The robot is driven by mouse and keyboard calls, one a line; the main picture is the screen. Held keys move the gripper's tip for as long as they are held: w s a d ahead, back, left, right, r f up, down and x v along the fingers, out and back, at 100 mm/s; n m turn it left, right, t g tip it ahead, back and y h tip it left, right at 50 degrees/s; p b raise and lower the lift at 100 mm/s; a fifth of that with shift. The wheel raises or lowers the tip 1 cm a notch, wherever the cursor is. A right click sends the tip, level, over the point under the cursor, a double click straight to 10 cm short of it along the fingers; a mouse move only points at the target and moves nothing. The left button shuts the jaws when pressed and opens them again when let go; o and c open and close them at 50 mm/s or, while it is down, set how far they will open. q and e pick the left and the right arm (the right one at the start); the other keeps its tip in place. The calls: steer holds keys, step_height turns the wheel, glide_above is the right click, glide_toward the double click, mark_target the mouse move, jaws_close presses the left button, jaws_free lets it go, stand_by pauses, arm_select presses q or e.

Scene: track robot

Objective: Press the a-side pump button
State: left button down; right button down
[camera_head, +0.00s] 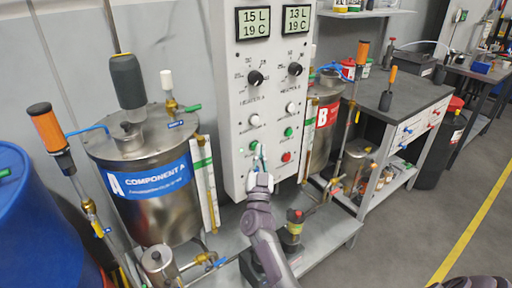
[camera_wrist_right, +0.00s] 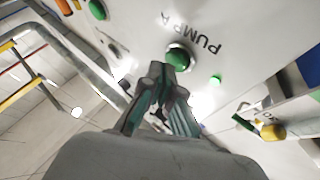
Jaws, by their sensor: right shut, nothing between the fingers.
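The control panel (camera_head: 235,100) stands upright in the middle of the head view. The green pump A button (camera_wrist_right: 178,58) shows in the wrist view beside the printed label PUMP A (camera_wrist_right: 197,33). In the head view it shows as a green button (camera_head: 254,145) low on the panel's left column. My right gripper (camera_head: 261,160) is shut and empty, close in front of the panel. Its fingertips (camera_wrist_right: 162,72) sit at the edge of the button in the wrist view; whether they touch it I cannot tell. My left gripper is not in view.
The component A tank (camera_head: 150,215) stands left of the panel, with the blue drum (camera_head: 35,225) farther left. The B tank (camera_head: 325,95) and a grey workbench (camera_head: 400,95) are to the right. Small green lights, other buttons and the red button (camera_head: 287,156) are nearby.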

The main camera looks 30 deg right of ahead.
steer(key=shift+w, duration=0.1)
stand_by(0.6)
steer(key=shift+w, duration=0.35)
steer(key=shift+s, duration=0.45)
steer(key=s+p, duration=0.4)
steer(key=s, duration=0.2)
steer(key=shift+d, duration=0.2)
